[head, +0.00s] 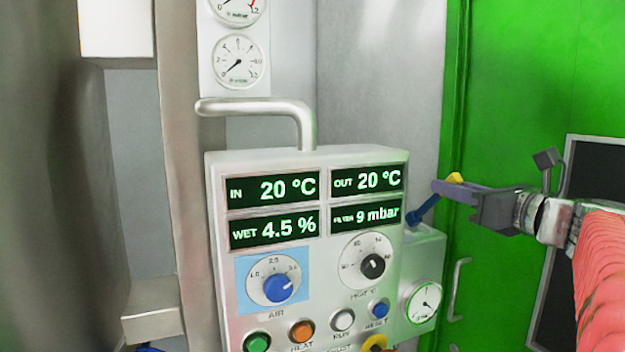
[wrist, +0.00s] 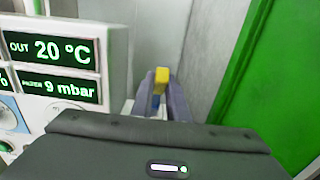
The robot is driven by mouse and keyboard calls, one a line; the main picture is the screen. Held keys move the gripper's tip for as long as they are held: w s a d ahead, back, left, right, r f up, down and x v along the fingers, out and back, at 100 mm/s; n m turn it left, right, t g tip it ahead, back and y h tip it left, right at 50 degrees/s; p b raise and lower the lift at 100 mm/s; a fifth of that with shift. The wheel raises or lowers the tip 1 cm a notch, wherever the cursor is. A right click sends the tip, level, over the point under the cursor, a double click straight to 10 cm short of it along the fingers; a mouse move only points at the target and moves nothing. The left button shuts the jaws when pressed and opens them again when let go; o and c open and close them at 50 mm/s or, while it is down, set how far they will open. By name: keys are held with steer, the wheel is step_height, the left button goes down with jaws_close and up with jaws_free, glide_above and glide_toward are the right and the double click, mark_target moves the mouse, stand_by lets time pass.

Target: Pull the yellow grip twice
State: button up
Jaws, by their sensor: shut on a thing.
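The yellow grip (head: 455,178) is at the end of a blue lever (head: 424,208) that rises from the right side of the control box. My gripper (head: 446,186) reaches in from the right, and its jaws are shut on the yellow grip. In the wrist view the yellow grip (wrist: 161,77) shows between the two fingers of my gripper (wrist: 161,84), with a bit of blue below it. The lower part of the lever is hidden by my gripper in that view.
A control panel (head: 315,225) with displays reading 20 °C, 20 °C, 4.5 % and 9 mbar stands left of my gripper. A round gauge (head: 420,301) sits below the lever. A green door (head: 545,90) with a handle (head: 458,290) is behind and right.

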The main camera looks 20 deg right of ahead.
mark_target(442, 197)
steer(key=shift+f, duration=0.1)
steer(key=shift+s+f, duration=0.9)
steer(key=shift+f, duration=0.2)
steer(key=shift+c, duration=0.2)
steer(key=shift+o, duration=0.2)
steer(key=shift+s+f, duration=0.3)
steer(key=shift+f, duration=0.3)
steer(key=shift+s+f, duration=0.25)
steer(key=shift+f, duration=0.3)
steer(key=shift+c, duration=0.2)
steer(key=o, duration=1.2)
steer(key=shift+r, duration=0.15)
steer(key=shift+s+d, duration=0.15)
steer(key=shift+s, duration=4.35)
